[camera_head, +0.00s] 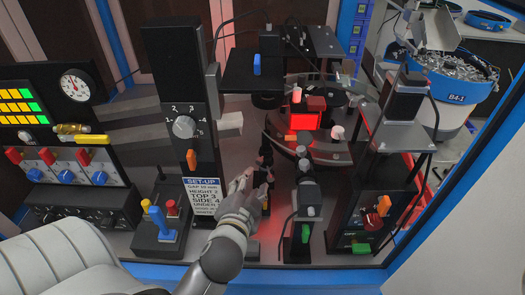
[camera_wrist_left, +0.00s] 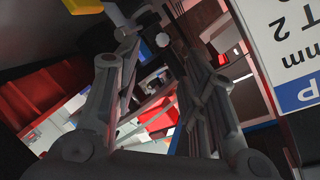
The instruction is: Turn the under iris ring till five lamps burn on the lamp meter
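The lamp meter (camera_head: 20,107) is at the far left of the head view. Its rows of yellow and green lamps are lit, but they are too small to tell which row is which. My left gripper (camera_head: 254,178) is right of the set-up card, low over the machine base. In the wrist view its two fingers (camera_wrist_left: 158,62) stand apart with nothing clearly held. A narrow dark upright part (camera_head: 266,152) stands just beyond the fingertips. It may carry the under iris ring, but I cannot make out the ring. My right gripper is out of view.
The set-up card (camera_head: 201,198) stands close left of the gripper and shows in the wrist view (camera_wrist_left: 290,40). A dark camera-like unit (camera_head: 303,195) stands close right. A red-lit block (camera_head: 304,121) and the round table are behind. A joystick box (camera_head: 160,228) is front left.

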